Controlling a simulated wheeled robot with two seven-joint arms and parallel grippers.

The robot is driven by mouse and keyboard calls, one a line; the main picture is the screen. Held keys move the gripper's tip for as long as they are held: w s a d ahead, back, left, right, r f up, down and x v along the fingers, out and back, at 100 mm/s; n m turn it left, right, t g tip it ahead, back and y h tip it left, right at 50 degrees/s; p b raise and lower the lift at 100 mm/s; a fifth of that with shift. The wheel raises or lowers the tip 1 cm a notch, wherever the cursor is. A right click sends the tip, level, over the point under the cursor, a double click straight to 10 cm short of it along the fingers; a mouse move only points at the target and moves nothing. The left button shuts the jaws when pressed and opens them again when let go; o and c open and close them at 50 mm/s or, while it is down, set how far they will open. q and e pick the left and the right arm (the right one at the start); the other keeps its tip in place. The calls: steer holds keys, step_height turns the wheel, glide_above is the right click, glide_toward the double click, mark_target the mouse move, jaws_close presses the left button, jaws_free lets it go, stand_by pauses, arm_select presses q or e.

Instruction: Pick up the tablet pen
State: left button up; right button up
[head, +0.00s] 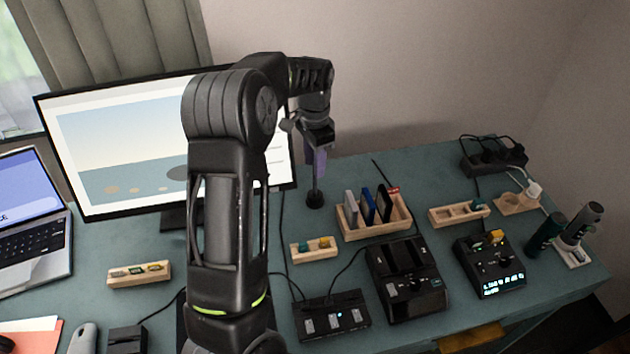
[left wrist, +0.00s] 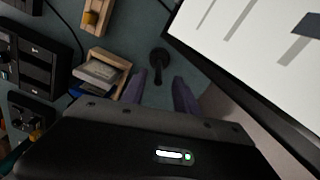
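A dark, slim upright thing on a round black base (head: 315,199), which looks like the tablet pen in its stand, is on the blue-green table (head: 395,158) beside the monitor. It also shows in the left wrist view (left wrist: 158,58), straight ahead of the fingers. My left gripper (head: 317,174) is above the base, its purple fingers pointing down. In the left wrist view the left gripper's fingers (left wrist: 160,88) are apart, with nothing seen held between them. Where the pen ends and the stand begins is too small and dark to tell. My right gripper is out of view.
A large monitor (head: 110,150) stands close left of the stand. A wooden rack (head: 350,228) with several cases is close right. A small wooden tray (head: 300,257), a black dock (head: 404,275) and cables lie nearer. The table behind the rack is mostly clear.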

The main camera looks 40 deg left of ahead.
mark_target(315, 183)
arm_select(q)
step_height(315, 183, down, 4)
steer(key=shift+s+d+f+p, duration=0.1)
steer(key=shift+f+p, duration=0.05)
steer(key=shift+p, duration=0.35)
jaws_close()
stand_by(0.4)
